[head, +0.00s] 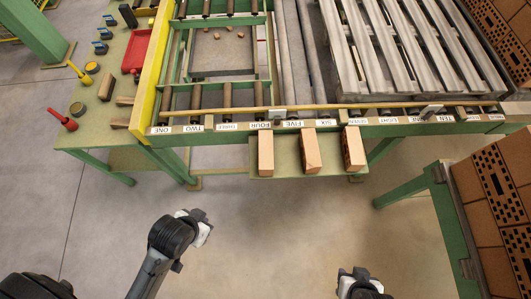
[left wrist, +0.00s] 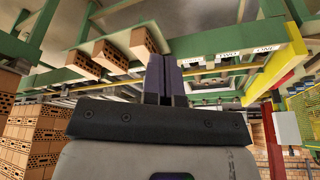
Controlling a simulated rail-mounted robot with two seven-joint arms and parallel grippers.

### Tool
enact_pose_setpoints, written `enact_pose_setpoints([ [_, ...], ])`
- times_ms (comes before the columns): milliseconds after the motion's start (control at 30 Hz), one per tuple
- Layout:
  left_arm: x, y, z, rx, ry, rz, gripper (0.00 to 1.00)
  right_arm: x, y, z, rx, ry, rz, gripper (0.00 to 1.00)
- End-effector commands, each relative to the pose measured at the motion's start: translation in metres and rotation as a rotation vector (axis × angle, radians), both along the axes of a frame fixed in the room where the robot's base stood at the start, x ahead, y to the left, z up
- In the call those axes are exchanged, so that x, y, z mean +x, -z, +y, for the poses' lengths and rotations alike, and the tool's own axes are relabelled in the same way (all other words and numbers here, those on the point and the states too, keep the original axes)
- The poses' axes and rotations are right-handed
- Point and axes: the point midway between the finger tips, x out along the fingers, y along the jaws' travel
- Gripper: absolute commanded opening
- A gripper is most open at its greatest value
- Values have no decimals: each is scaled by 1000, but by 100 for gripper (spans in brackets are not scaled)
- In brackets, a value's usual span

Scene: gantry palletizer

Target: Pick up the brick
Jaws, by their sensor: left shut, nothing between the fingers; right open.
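Three orange-brown bricks lie side by side on a green shelf (head: 283,172) at the front of the conveyor frame: a left brick (head: 266,155), a middle brick (head: 311,152) and a right brick (head: 354,149). The three bricks also show at the upper left of the left wrist view (left wrist: 110,56). My left gripper (left wrist: 163,60) has its dark fingers together and empty, apart from the bricks; its fingers are hard to make out in the head view. My right gripper (head: 360,284) is at the bottom edge of the head view, open and away from the bricks, partly cut off.
A numbered rail (head: 215,127) runs behind the shelf. A wooden pallet (head: 400,50) lies beyond it at the right. Stacked bricks (head: 495,200) stand at the far right. A green side table (head: 110,105) holds a red tray (head: 137,50) and tools. Floor before the shelf is clear.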

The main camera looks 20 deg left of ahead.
Motion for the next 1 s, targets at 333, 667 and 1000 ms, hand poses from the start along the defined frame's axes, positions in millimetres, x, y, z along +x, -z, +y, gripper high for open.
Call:
enact_pose_setpoints([
  [333,0,0,-1,-4,-3,1,6,0,0,1,3,1,-1,43],
  [667,0,0,1,4,3,0,37,0,0,1,3,1,-1,43],
  [1000,0,0,3,10,6,1,70,0,0,0,0,0,-1,43],
])
